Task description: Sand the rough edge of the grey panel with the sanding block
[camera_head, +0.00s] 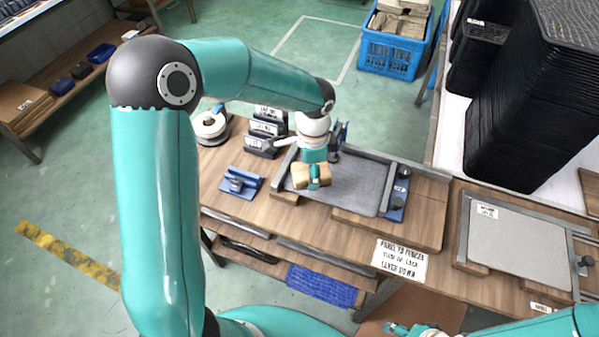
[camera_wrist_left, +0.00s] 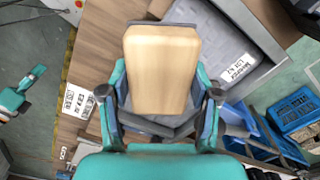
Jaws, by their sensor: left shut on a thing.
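The grey panel (camera_head: 350,190) lies flat in a metal-edged fixture on the wooden bench, in the middle of the head view. It also shows behind the block in the left wrist view (camera_wrist_left: 205,55). My left gripper (camera_head: 313,178) is shut on the tan sanding block (camera_wrist_left: 160,65), which sits between its two fingers. In the head view the block is over the panel's left part; I cannot tell whether it touches. The rough edge is not distinguishable. My right gripper (camera_head: 402,329) is low in the head view, away from the bench top, its fingers too small to read.
A lighter panel (camera_head: 515,240) lies in another fixture at right. A blue clamp-like tool (camera_head: 240,183), a tape roll (camera_head: 211,127) and labelled black holders (camera_head: 264,132) stand left of the grey panel. Black stacked trays (camera_head: 530,110) rise behind right. A blue crate (camera_head: 395,50) is on the floor.

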